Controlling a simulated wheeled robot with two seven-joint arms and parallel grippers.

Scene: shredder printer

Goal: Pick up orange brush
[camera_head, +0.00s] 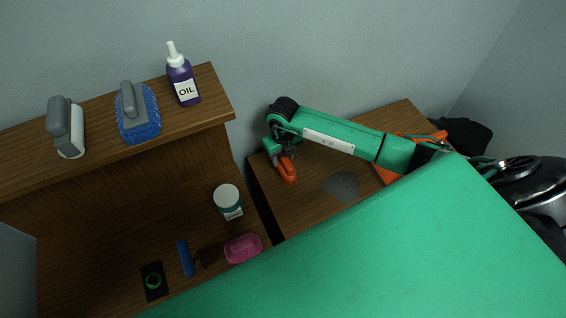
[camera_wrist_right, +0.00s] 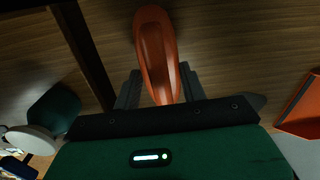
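The orange brush (camera_head: 288,169) is at the tip of my right gripper (camera_head: 281,150), over the left part of the right wooden table. In the right wrist view the brush (camera_wrist_right: 156,52) is a long, rounded orange piece pointing away from the palm. The two dark fingers of my right gripper (camera_wrist_right: 160,86) lie close along both of its sides, with no clear gap. The gripper looks shut on it. I cannot tell whether the brush touches the table. My left gripper is not in view.
An orange dustpan (camera_head: 384,173) and a grey patch (camera_head: 342,186) are on the right table (camera_head: 300,212). The left shelf (camera_head: 222,110) holds an oil bottle (camera_head: 182,80) and two scrubbers. A jar (camera_head: 228,201) and a pink item (camera_head: 243,249) stand lower. A large green part of mine fills the foreground.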

